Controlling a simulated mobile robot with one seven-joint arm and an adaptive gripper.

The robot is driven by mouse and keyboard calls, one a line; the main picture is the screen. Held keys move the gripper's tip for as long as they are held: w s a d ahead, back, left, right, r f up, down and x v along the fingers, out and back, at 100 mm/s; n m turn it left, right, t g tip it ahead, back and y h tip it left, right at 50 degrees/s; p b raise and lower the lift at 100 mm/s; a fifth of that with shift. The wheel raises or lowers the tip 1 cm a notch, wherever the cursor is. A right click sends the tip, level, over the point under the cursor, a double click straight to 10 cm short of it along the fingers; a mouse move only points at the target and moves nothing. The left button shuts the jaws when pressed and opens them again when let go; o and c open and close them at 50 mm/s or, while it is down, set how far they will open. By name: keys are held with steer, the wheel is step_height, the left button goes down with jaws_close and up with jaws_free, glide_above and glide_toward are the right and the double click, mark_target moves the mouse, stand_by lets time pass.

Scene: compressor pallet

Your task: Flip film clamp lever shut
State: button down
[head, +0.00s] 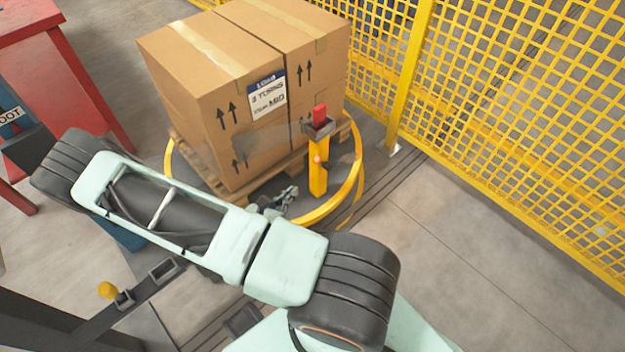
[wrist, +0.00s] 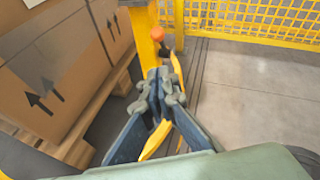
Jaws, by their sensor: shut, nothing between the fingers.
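The film clamp lever shows as an orange ball knob (head: 317,159) with a short dark part beside it, on the side of a yellow post (head: 318,182). The knob (wrist: 157,34) and post (wrist: 144,42) also show in the wrist view, beyond my fingertips. My gripper (head: 291,192) is low, to the left of the post in the head view. In the wrist view my gripper (wrist: 160,76) has its fingertips together, empty, and appears apart from the knob. I cannot tell the lever's exact angle. A red block (head: 319,113) tops the post.
Taped cardboard boxes (head: 205,110) stand on a wooden pallet (head: 262,192), inside a yellow ring (head: 343,196). A yellow mesh fence (head: 500,110) runs behind and right. A red bench (head: 70,75) is at the left. The floor right of the ring is clear.

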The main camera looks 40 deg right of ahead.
steer(key=shift+s+f+n, duration=0.3)
steer(key=shift+s+f, duration=0.25)
steer(key=shift+f, duration=0.2)
steer(key=b, duration=0.3)
glide_toward(322, 164)
step_height(322, 164, down, 2)
steer(key=w+d+r, duration=0.1)
steer(key=d, duration=0.1)
steer(key=shift+w+d+r, duration=0.35)
steer(key=shift+w, duration=0.05)
steer(key=shift+r+p, duration=0.2)
steer(key=shift+p, duration=0.1)
steer(key=shift+y, duration=0.3)
